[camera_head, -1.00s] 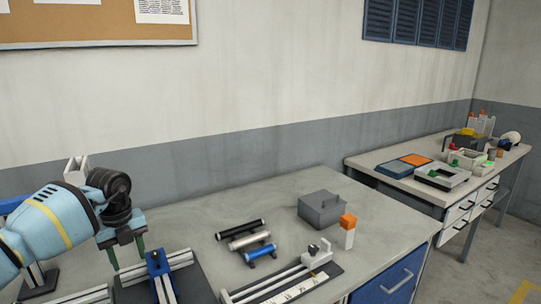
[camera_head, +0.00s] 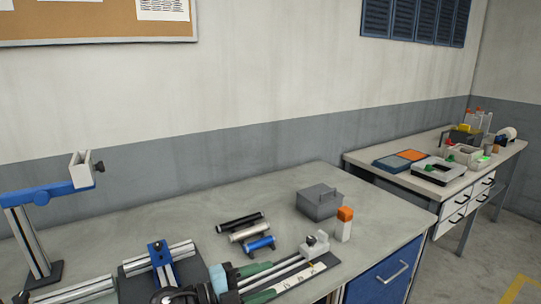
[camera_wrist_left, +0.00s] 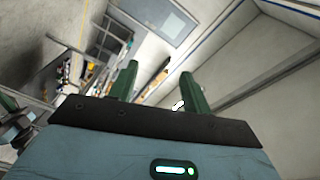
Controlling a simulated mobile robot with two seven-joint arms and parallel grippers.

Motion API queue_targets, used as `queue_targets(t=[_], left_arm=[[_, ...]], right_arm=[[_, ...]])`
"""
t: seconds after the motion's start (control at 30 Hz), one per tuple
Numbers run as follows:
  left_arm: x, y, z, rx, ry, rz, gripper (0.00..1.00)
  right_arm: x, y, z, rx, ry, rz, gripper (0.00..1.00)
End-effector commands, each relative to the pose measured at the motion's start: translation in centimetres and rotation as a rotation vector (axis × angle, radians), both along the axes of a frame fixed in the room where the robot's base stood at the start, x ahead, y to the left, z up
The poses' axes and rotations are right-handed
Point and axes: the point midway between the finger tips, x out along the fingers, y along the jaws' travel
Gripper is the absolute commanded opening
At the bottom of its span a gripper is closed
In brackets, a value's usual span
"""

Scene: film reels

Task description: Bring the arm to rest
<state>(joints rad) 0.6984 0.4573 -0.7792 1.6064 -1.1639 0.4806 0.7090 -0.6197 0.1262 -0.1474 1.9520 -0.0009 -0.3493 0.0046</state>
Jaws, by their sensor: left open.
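My left gripper (camera_head: 273,279) is at the bottom of the head view, with its green fingers pointing right. It is low in the picture, in front of the near part of the rail fixture (camera_head: 318,267). The wrist view shows the two green fingers apart with nothing held between them (camera_wrist_left: 160,82). Most of my left arm is out of the frame below. My right gripper is not in view.
On the grey workbench (camera_head: 150,222) are a blue stand (camera_head: 50,193), black, silver and blue rollers (camera_head: 258,243), a grey lidded box (camera_head: 320,204) and an orange-capped white bottle (camera_head: 344,228). A second bench (camera_head: 375,158) stands at the right.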

Motion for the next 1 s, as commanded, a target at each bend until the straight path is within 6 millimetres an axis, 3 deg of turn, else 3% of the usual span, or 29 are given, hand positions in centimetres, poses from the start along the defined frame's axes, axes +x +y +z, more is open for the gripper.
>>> queue_targets(t=[0.1, 0.23, 0.37, 0.47, 0.67, 0.8, 1.0], left_arm=[[-0.7, 0.7, 1.2, -0.217, 0.057, 0.177, 0.48], [-0.9, 3.6, 1.0, -0.399, 0.161, 0.413, 0.48], [-1.8, 7.7, -1.1, -0.517, 0.312, 0.667, 0.48], [-3.3, 11.0, -4.0, -0.562, 0.457, 0.862, 0.48], [-9.8, 16.8, -11.3, -0.536, 0.810, 1.219, 0.48], [-16.6, 19.4, -16.0, -0.436, 1.085, 1.409, 0.48], [-24.4, 20.8, -19.1, -0.288, 1.357, 1.533, 0.48]], right_arm=[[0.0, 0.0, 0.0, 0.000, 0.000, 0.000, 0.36], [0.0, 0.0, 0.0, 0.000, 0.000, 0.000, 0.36], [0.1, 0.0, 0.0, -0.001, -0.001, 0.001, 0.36], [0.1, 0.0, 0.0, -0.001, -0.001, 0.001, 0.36], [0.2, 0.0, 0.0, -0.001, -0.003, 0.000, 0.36], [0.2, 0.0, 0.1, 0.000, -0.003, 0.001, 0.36], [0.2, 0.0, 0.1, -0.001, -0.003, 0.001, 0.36]])
